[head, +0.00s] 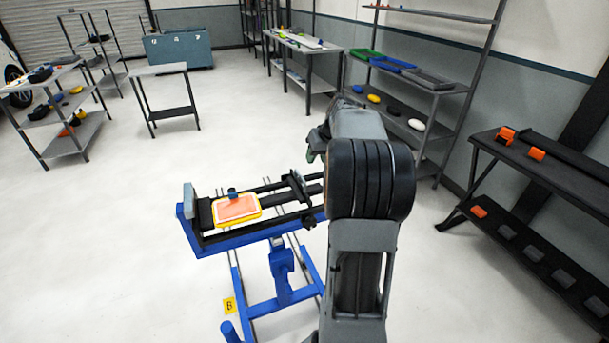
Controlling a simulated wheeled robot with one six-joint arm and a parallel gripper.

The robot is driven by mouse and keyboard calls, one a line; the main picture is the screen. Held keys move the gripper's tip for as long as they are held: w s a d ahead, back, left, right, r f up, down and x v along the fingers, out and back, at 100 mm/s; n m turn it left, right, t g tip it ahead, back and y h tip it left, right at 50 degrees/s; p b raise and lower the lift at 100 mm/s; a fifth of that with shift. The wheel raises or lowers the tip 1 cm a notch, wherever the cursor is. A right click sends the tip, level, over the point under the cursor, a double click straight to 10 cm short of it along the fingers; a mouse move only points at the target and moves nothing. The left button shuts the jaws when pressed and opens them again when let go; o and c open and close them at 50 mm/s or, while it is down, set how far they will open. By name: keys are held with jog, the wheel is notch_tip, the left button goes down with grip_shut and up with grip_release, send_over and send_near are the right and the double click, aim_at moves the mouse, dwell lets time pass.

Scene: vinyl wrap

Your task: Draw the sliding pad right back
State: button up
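A blue stand (215,247) in front of me carries a black-railed clamp bed. An upright grey pad (189,200) stands at the bed's left end. A second grey-faced pad (298,186), tilted in this view, sits on the rails near the right end, with a dark knob (308,222) below it; it looks like the sliding pad. A yellow-rimmed orange block (237,208) lies between the pads, apart from the right one. My gripper (314,151) is only partly visible at the end of my arm, above and right of the sliding pad. Its fingers cannot be made out.
My arm hides the stand's right end. A dark bench (545,170) with orange parts is at right. A shelf rack with trays (395,66) stands behind my arm. A small table (160,70) and shelves (65,115) are at back left. The floor left of the stand is clear.

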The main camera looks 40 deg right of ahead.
aim_at(303, 179)
jog(key=p+x, duration=0.1)
jog(key=x, duration=1)
jog(key=shift+w+a+f, duration=0.1)
jog(key=shift+a+f, duration=0.1)
jog(key=shift+f, duration=0.1)
jog(key=shift+c, duration=0.4)
grip_shut()
